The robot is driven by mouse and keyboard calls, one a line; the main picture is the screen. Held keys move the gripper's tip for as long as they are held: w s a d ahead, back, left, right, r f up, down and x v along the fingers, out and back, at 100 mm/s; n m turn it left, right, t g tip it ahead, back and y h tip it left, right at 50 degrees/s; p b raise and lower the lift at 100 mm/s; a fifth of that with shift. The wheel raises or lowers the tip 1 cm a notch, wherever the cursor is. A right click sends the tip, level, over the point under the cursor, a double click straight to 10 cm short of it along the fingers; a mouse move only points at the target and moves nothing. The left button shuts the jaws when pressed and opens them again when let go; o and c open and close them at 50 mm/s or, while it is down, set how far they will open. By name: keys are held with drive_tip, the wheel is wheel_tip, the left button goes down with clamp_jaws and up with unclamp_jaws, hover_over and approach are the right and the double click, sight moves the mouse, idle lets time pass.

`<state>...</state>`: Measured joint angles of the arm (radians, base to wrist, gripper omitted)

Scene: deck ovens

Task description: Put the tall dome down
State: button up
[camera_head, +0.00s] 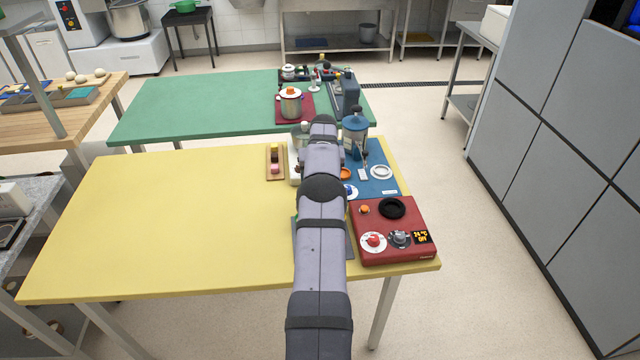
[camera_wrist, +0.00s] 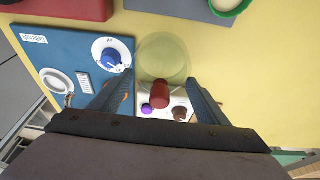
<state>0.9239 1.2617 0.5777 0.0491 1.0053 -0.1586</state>
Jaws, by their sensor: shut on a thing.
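The tall dome (camera_wrist: 165,58) is a clear, faintly yellow-green cover with a dark red knob (camera_wrist: 160,96), seen from above in the wrist view. My gripper (camera_wrist: 160,88) has its two dark fingers on either side of the knob and is shut on the dome. The dome overlaps the yellow table and the edge of a white board (camera_wrist: 149,110) carrying a purple and a brown piece. I cannot tell whether its rim touches anything below. In the head view my arm hides the gripper and most of the dome.
A blue panel (camera_wrist: 50,45) with a dial and ring lies beside the dome. The red hotplate (camera_head: 392,250) is at the yellow table's right. A grey mat with a green bowl (camera_wrist: 226,6) is near. The yellow table's left half (camera_head: 170,215) is clear.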

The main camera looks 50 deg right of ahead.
drive_tip(key=shift+f, duration=1.05)
drive_tip(key=shift+f, duration=0.2)
drive_tip(key=o, duration=1)
drive_tip(key=shift+c, duration=0.2)
drive_tip(key=shift+r, duration=0.2)
drive_tip(key=shift+v, duration=0.75)
drive_tip(key=b+v, duration=0.2)
drive_tip(key=v, duration=0.8)
drive_tip(key=shift+r+b, duration=0.25)
drive_tip(key=shift+b, duration=0.1)
